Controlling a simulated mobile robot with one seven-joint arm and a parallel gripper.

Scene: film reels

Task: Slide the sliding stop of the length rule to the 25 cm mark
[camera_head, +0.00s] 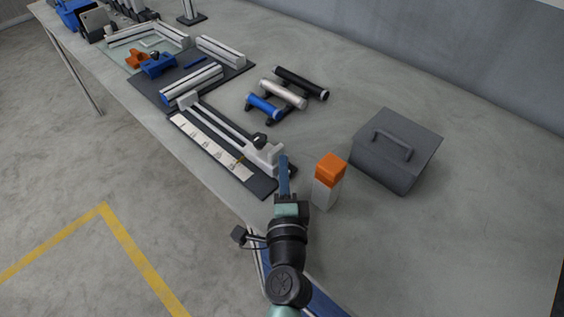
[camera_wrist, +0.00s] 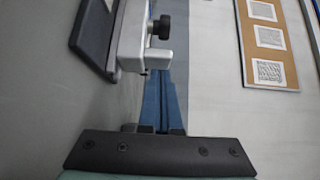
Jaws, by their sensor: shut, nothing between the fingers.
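The length rule (camera_head: 207,147) lies on the bench, a dark base with a pale printed scale strip and light rails. Its sliding stop (camera_head: 267,156), a light grey block with a black knob, sits at the rule's near right end. A small yellow mark crosses the strip left of the stop; the scale figures are too small to read. My gripper (camera_head: 284,160) is shut and empty, its blue fingers just right of the stop. In the wrist view the stop (camera_wrist: 146,54) and knob are ahead of the fingertips (camera_wrist: 160,75). I cannot tell whether they touch.
A white box with an orange top (camera_head: 329,178) stands close right of my gripper. A grey toolbox (camera_head: 397,148) is farther right. Several rollers (camera_head: 286,92) lie behind the rule. A dark mat with profiles (camera_head: 140,89) is at the upper left. The bench's front edge runs close by.

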